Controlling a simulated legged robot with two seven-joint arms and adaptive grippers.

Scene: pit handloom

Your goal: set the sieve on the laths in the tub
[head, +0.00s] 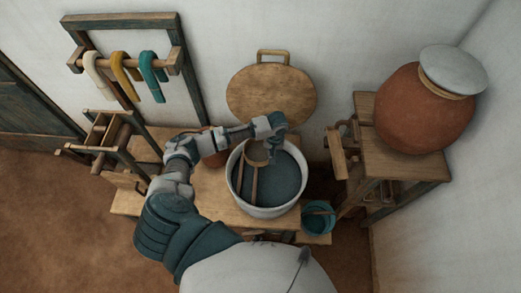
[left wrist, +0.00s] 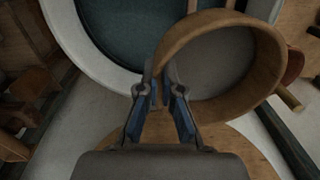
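The white tub (head: 237,205) stands on the wooden bench and holds dark blue-green liquid (head: 285,180). Two brown laths (head: 254,185) run across its left half; their ends also show at the top of the left wrist view (left wrist: 194,6). The sieve, a round wooden hoop (left wrist: 262,38) with a grey mesh (left wrist: 215,62), is over the tub's far side in the head view (head: 250,158). My left gripper (left wrist: 160,82) is shut on the sieve's rim, one finger on each side. I cannot tell whether the sieve touches the laths. My right gripper is in neither view.
A teal bucket (head: 318,220) stands low at the tub's right. A round wooden lid (head: 270,93) leans on the wall behind. A stand with a large clay jar (head: 415,115) is at right. A rack with coloured skeins (head: 122,72) is at left. A reddish pot (head: 214,158) sits behind my arm.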

